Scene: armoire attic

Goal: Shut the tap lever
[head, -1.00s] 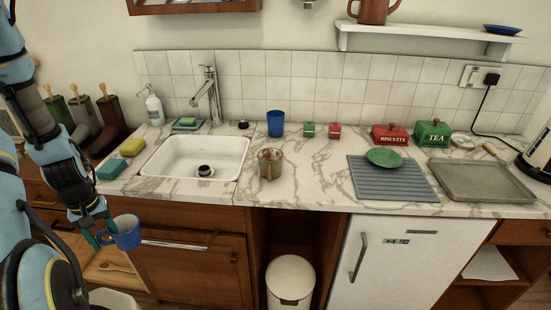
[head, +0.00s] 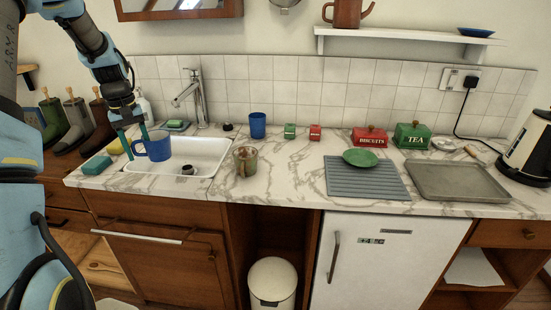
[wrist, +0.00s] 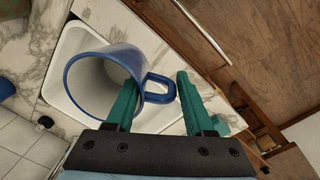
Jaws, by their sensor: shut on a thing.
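The silver tap (head: 198,98) stands behind the white sink, with its spout reaching forward and left over the basin. Its small lever (head: 191,72) is at the top; its exact setting is too small to tell. My gripper (head: 134,139) is shut on a blue mug (head: 157,146), held over the left part of the sink, in front of and left of the tap. In the wrist view the mug (wrist: 88,85) is tilted, its mouth partly facing the camera. My gripper's teal fingers (wrist: 156,92) are on both sides of the mug's handle. The tap is not visible there.
The white sink (head: 207,150) has a dark drain piece inside. A teal sponge (head: 96,165) lies to its left.

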